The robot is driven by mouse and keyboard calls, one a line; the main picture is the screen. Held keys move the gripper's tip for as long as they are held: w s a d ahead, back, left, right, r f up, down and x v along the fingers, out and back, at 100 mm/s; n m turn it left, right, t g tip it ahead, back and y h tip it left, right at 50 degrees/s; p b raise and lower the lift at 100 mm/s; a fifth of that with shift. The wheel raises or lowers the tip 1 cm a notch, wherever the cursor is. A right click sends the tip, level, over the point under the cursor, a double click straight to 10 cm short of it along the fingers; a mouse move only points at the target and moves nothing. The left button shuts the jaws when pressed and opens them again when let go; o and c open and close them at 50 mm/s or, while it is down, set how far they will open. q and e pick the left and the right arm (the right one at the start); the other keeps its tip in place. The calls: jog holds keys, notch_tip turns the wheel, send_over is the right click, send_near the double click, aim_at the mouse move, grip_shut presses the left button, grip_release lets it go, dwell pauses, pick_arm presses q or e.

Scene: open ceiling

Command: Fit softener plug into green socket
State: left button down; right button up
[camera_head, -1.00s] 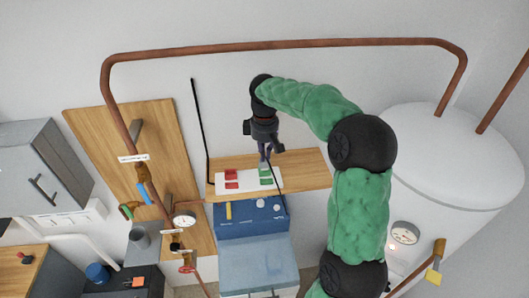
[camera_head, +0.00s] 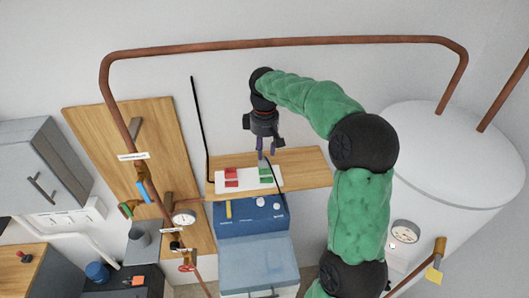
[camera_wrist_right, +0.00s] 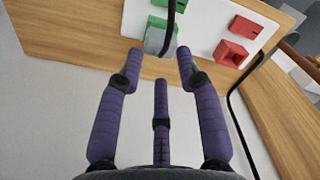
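The white panel (camera_head: 248,186) on the wall shelf carries red sockets on its left and green sockets on its right in the head view. The green socket (camera_head: 265,172) shows at the panel's upper right. A grey-green plug (camera_wrist_right: 160,38) with a black cable sits at the green socket in the right wrist view; I cannot tell how deep it is seated. My right gripper (camera_head: 266,154) is above the plug, its purple fingers spread. In the wrist view the open fingers (camera_wrist_right: 161,62) are empty and apart from the plug. My left gripper is out of view.
Red sockets (camera_wrist_right: 232,52) stand beside the plug. The wooden shelf (camera_head: 305,168) is bare on the right. A blue box (camera_head: 250,222) lies below it. A copper pipe (camera_head: 290,44) and a white tank (camera_head: 450,150) frame the area.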

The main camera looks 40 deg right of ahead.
aim_at(265, 157)
notch_tip(265, 157, up, 10)
dwell(0.4)
dwell(0.5)
